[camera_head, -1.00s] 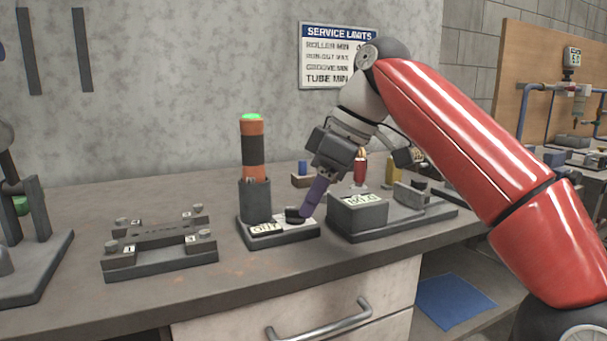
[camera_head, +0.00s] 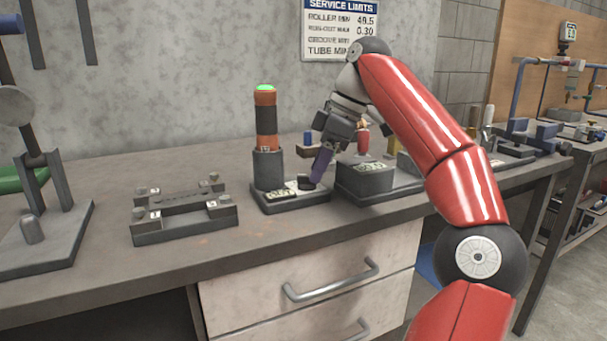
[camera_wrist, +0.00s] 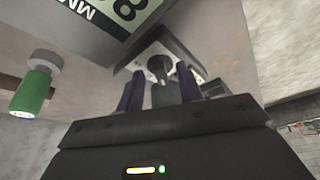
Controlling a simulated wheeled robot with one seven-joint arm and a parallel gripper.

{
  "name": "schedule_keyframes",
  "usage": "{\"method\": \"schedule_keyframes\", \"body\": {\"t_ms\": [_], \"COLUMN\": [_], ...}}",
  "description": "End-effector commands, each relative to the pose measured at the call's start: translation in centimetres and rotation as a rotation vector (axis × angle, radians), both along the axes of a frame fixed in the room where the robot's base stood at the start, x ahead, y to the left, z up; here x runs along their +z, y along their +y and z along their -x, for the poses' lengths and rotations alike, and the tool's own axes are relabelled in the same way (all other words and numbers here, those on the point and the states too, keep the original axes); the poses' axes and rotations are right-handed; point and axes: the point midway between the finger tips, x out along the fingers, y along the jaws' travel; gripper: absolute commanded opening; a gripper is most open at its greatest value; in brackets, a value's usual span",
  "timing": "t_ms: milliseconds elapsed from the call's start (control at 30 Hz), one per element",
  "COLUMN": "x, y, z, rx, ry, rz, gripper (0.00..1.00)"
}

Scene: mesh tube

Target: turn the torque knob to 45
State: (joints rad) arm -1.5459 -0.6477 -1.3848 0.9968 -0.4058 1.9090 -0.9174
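A small dark knob (camera_head: 306,183) sits on the plate-like base (camera_head: 290,206) that also bears an upright orange and black cylinder with a green top (camera_head: 266,125). My gripper (camera_head: 315,178) points down at the knob, with its purple fingers close to it and partly hiding it. In the wrist view, my two purple fingers (camera_wrist: 160,78) stand apart on either side of the dark knob (camera_wrist: 158,66). Gaps show beside the knob, so the gripper looks open around it. Any scale marks at the knob are too small to read.
A grey box with a display (camera_head: 366,177) stands close to the right of the base. A low grey fixture with numbered corners (camera_head: 184,214) lies to the left. A green cylinder (camera_wrist: 34,92) shows in the wrist view. The front counter strip is clear.

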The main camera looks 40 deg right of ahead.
Motion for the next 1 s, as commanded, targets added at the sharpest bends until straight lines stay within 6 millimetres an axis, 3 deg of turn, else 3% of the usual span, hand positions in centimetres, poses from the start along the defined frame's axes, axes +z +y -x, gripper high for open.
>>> {"method": "schedule_keyframes", "body": {"t_ms": [400, 700, 1000], "x": [-0.72, -0.71, -0.68], "y": [-0.85, -0.83, -0.79], "z": [-0.49, -0.48, -0.44], "rx": [0.0, 0.0, -0.02], "ry": [0.001, 0.0, 0.0], "rz": [0.001, 0.0, 0.001], "gripper": [0.36, 0.0, 0.0]}}
